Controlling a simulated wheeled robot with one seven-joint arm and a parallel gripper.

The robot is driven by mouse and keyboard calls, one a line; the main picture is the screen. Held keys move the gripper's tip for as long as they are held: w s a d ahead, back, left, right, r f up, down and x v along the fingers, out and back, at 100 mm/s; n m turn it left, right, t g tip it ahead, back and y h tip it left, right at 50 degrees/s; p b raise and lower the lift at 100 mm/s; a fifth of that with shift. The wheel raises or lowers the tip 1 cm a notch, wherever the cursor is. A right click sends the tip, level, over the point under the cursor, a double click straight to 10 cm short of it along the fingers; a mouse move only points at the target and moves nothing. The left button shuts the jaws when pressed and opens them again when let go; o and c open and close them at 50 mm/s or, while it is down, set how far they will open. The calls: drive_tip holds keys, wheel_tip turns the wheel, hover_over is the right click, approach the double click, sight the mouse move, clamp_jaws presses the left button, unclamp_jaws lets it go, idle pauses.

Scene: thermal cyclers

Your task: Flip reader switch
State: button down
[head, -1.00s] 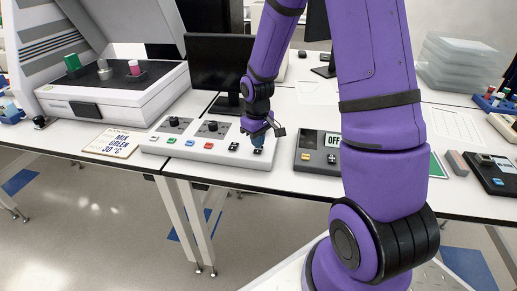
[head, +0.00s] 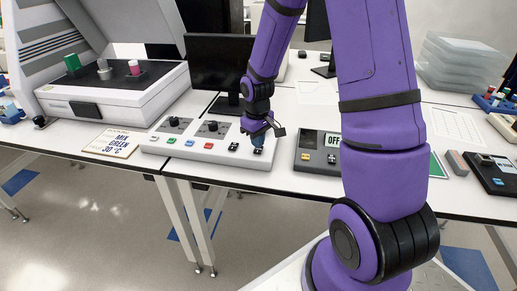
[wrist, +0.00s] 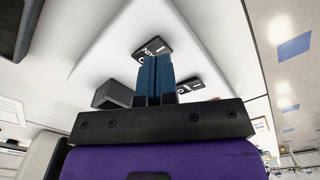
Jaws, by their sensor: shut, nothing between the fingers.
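My gripper (head: 257,137) is over the right end of a white control panel (head: 208,160); its blue fingers are together and empty. A small dark switch (head: 258,151) is on the panel right at the fingertips; I cannot tell whether they touch it. In the wrist view the shut fingers (wrist: 155,75) point at the white panel surface (wrist: 105,55). A black label plate (wrist: 153,48) with white letters lies just beyond the tips, and a dark block (wrist: 112,95) sits to their left. The fingers partly hide a second black plate (wrist: 180,86). The switch's position is not clear.
A dark grey unit (head: 317,160) with an OFF display (head: 333,140) stands right of the panel. A sign reading MIX GREEN 30 °C (head: 118,143) lies to the left. A large white machine (head: 115,90) and a black monitor (head: 218,65) stand behind.

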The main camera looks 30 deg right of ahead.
sight(257, 151)
drive_tip(key=shift+f, duration=1.25)
idle(0.9)
drive_tip(key=shift+r, duration=3.5)
